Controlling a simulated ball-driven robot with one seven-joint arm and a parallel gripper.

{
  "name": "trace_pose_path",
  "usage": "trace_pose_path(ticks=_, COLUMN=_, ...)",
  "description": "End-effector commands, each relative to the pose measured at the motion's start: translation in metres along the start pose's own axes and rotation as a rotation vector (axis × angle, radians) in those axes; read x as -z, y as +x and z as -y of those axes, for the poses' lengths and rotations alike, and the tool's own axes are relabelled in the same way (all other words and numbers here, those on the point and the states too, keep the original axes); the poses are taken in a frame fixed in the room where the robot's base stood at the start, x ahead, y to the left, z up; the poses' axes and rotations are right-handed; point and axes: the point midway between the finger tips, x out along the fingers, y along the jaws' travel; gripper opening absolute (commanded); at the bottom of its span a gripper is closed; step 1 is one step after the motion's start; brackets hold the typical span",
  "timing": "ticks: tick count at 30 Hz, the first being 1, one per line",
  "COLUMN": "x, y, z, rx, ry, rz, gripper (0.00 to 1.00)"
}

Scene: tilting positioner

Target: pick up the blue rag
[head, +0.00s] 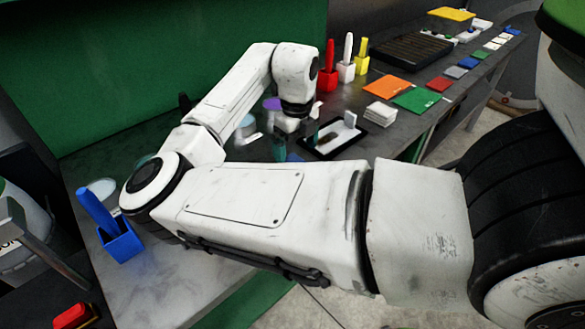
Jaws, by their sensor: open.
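A small flat dark-blue patch (294,157), which may be the blue rag, lies on the grey bench just below my gripper, partly hidden by my arm. A flat blue square (468,62) also lies in the row of coloured squares at the bench's right; I cannot tell which of the two is the rag. My gripper (297,131) points down over the bench beside a black-framed tray. It is open, with its fingers small and partly hidden, and I see nothing held in it.
A black-framed tray (334,138) with a pale block is right of my gripper. A teal object (279,148) stands close by. Red, white and yellow holders (346,70) stand behind. Orange (390,87) and green (417,99) sheets lie right. A blue holder (120,242) stands front left.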

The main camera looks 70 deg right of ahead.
Motion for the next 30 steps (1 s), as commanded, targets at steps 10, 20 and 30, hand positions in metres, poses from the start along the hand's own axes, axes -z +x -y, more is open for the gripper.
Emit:
trace_pose_path(ticks=10, x=-0.001, y=0.031, z=-0.001, rx=-0.001, ry=-0.002, rz=-0.002, gripper=1.00)
trace_pose_path(ticks=20, x=-0.003, y=0.071, z=-0.001, rx=-0.001, ry=-0.002, rz=0.000, gripper=1.00)
trace_pose_path(ticks=30, x=-0.003, y=0.072, z=-0.001, rx=-0.001, ry=-0.001, rz=0.000, gripper=0.91)
